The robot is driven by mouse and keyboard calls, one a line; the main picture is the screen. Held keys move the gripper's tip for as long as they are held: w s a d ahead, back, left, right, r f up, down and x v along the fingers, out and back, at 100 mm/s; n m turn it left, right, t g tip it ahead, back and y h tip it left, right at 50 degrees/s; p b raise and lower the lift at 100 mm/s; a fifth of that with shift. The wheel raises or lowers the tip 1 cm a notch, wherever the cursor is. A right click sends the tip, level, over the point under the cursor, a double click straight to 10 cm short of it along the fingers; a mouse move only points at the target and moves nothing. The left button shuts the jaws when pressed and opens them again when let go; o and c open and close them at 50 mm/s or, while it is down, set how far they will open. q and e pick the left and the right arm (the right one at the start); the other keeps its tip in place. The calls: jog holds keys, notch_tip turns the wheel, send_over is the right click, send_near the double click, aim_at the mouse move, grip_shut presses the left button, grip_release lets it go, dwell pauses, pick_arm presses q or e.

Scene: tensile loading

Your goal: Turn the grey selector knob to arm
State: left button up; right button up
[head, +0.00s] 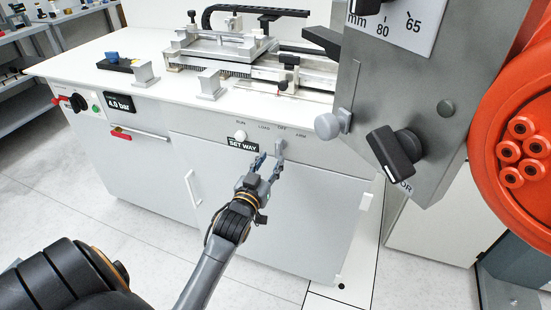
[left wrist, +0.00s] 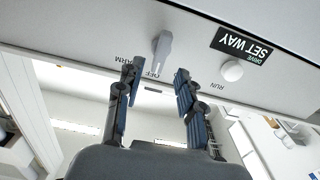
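The grey selector knob (head: 279,149) is on the front panel of the white cabinet, below the printed labels LOAD, OFF and ARM. Its handle lies roughly upright, in line with OFF. The left wrist view shows the panel upside down, with the grey knob (left wrist: 163,46) just beyond the fingertips. My left gripper (head: 268,164) is open and empty, just in front of and slightly below the knob. In the left wrist view its two fingers (left wrist: 155,80) are spread, with the OFF label between them and the knob apart from them. My right gripper is not in view.
A white round RUN button (head: 240,135) and a SET WAY label (head: 243,145) sit left of the knob. A grey column with a black knob (head: 397,150) and an orange wheel (head: 520,150) fill the near right. A machine slide (head: 215,55) stands on the cabinet top.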

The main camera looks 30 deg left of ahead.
aim_at(277, 150)
pick_arm(q)
jog(key=shift+b+x, duration=0.65)
jog(key=shift+x, duration=1.55)
jog(key=shift+c, duration=0.2)
grip_shut()
